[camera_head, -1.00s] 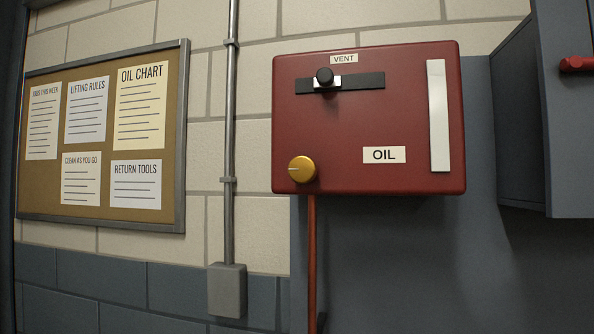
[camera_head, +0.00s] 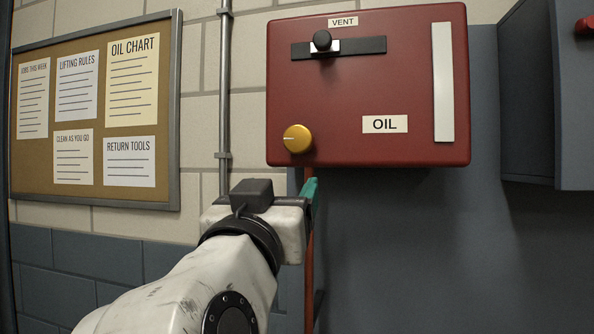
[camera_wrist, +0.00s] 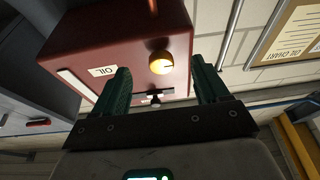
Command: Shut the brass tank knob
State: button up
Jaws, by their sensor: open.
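The brass knob (camera_head: 297,139) sits at the lower left of the front of the red oil tank (camera_head: 345,110). A pale line on the knob lies roughly level, pointing left in the head view. My gripper (camera_head: 312,190) is just below the knob in that view, with one green finger showing and the other hidden. In the wrist view, the gripper (camera_wrist: 160,85) is open and empty, and the knob (camera_wrist: 161,62) shows beyond and between the two green fingers. The fingers appear apart from the knob.
A black vent slider (camera_head: 322,41) sits above the knob, and a white strip (camera_head: 443,80) is at the tank's right. A red pipe (camera_head: 309,280) runs down below the tank. A grey conduit (camera_head: 224,100) and a notice board (camera_head: 95,190) are to the left. A grey cabinet (camera_head: 575,120) is at the right.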

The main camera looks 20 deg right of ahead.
aim_at(297, 140)
jog(key=shift+m+t+h, duration=0.3)
jog(key=shift+m+h, duration=0.1)
jog(key=w+d+r+p, duration=0.1)
jog(key=w+r, duration=0.1)
jog(key=w+d+r+p, duration=0.1)
jog(key=w+d+r, duration=0.1)
jog(key=r, duration=0.1)
jog(key=w+d+r+p, duration=0.1)
jog(key=w+r+p, duration=0.1)
jog(key=shift+d+r, duration=0.2)
jog(key=shift+d, duration=0.05)
jog(key=shift+w+d+r, duration=0.1)
jog(key=shift+w+d, duration=0.25)
jog(key=shift+w, duration=0.05)
jog(key=shift+c, duration=0.4)
jog(key=c, duration=0.9)
